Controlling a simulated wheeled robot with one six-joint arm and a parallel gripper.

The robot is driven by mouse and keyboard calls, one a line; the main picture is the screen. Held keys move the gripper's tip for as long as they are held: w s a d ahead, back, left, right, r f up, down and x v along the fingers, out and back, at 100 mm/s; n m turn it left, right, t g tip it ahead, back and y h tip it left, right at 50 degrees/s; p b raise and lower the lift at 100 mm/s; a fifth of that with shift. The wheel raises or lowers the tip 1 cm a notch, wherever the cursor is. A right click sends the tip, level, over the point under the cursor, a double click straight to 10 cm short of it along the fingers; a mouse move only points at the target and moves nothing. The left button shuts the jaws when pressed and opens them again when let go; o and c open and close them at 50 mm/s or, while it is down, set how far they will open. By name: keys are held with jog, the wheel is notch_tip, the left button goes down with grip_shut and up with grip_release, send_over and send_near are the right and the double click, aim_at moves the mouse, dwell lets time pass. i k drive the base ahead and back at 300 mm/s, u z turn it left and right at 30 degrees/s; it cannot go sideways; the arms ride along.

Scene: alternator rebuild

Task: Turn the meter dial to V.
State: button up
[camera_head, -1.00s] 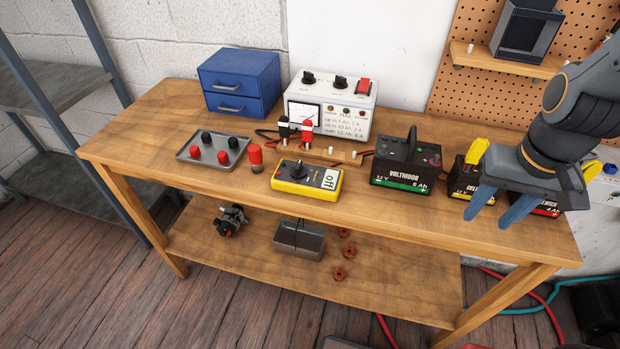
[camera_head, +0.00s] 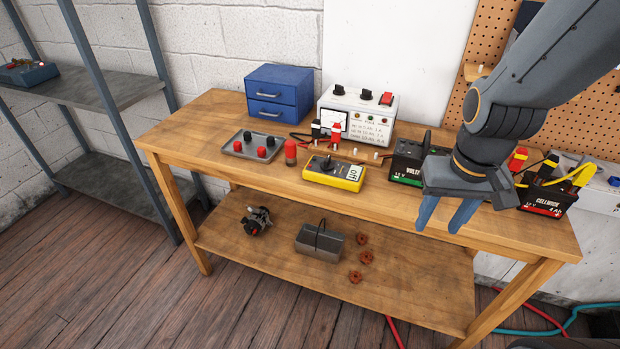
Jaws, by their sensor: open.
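The yellow multimeter (camera_head: 335,174) lies near the front edge of the wooden bench top. Its black dial (camera_head: 324,164) sits on the left part of its face, and the small screen on the right (camera_head: 353,173) reads "off". The dial's pointer direction is too small to tell. My gripper (camera_head: 445,216) hangs to the right of the meter, in front of the batteries, with its two blue fingers apart and pointing down. It is open and empty, and does not touch the meter. It partly hides the green-labelled battery (camera_head: 405,161).
Behind the meter stands a white charger (camera_head: 357,115) with red and black clamps. Left are a red cylinder (camera_head: 290,153), a grey tray (camera_head: 236,149) of red and black caps, and a blue drawer box (camera_head: 279,97). A battery (camera_head: 546,194) with yellow clamps stands at right.

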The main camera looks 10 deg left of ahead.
aim_at(327, 165)
jog(key=u, duration=1.8)
jog(key=k, duration=0.7)
jog(key=z, duration=0.9)
jog(key=i, duration=1)
jog(key=u, duration=0.4)
jog(key=k, duration=0.3)
jog(key=z, duration=0.3)
